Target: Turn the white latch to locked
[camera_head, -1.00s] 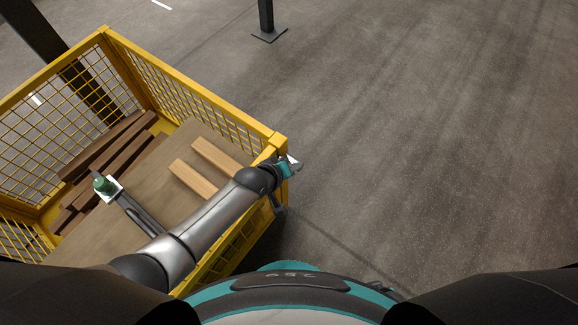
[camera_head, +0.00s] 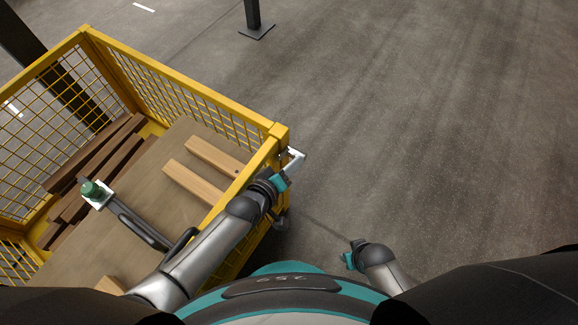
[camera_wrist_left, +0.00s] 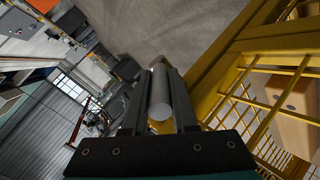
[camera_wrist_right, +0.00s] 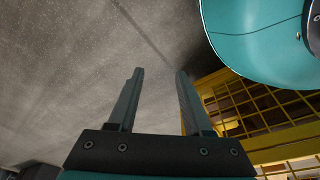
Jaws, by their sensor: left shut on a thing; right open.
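The white latch (camera_head: 295,160) sticks out at the near right corner post of the yellow mesh cage (camera_head: 180,70). My left gripper (camera_head: 283,180) is at the latch, just outside the cage corner. In the left wrist view, its fingers (camera_wrist_left: 158,82) are shut on a pale round bar, the latch's handle (camera_wrist_left: 160,106), which runs lengthwise between them. The far end of the bar is hard to make out. My right gripper (camera_head: 350,257) is low, over the floor right of the cage. In the right wrist view its fingers (camera_wrist_right: 160,75) are apart and empty.
The cage holds light wooden planks (camera_head: 195,182), dark brown beams (camera_head: 95,155) and a green-topped object (camera_head: 92,190) on a brown panel. A dark post (camera_head: 254,15) stands on the floor behind. The floor to the right is clear.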

